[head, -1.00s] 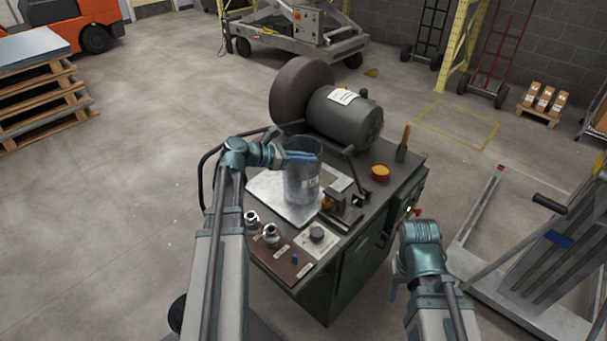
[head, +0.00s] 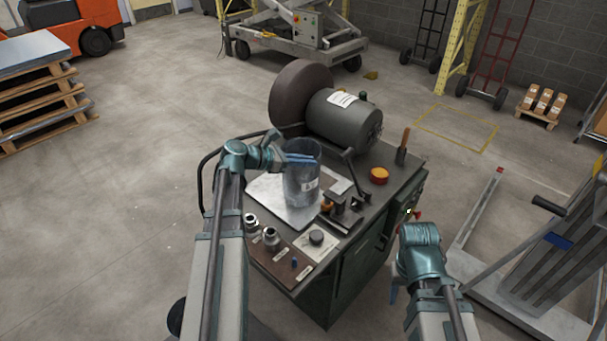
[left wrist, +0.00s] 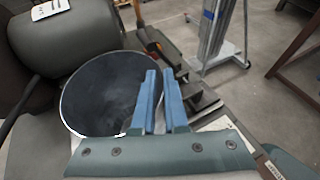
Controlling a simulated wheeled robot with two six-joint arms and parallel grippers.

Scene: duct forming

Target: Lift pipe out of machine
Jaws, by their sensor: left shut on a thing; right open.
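The pipe (head: 302,183), a dark grey open cylinder with a small white label, stands upright over the metal plate of the machine (head: 340,275). In the left wrist view its round open mouth (left wrist: 95,95) shows. My left gripper (head: 300,158) is at the pipe's top rim from the left, its blue fingers shut on the near wall. In the left wrist view the fingers (left wrist: 160,90) lie over the rim's right side. Whether the pipe's foot touches the plate I cannot tell. My right gripper (head: 394,292) is right of the machine, mostly hidden behind its own wrist, away from the pipe.
A grey motor (head: 342,122) and a large dark wheel (head: 298,92) stand behind the pipe. A small clamp (head: 345,208), an orange-topped button (head: 379,175) and metal fittings (head: 271,238) sit around it. A lift with a mast (head: 560,250) stands at right.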

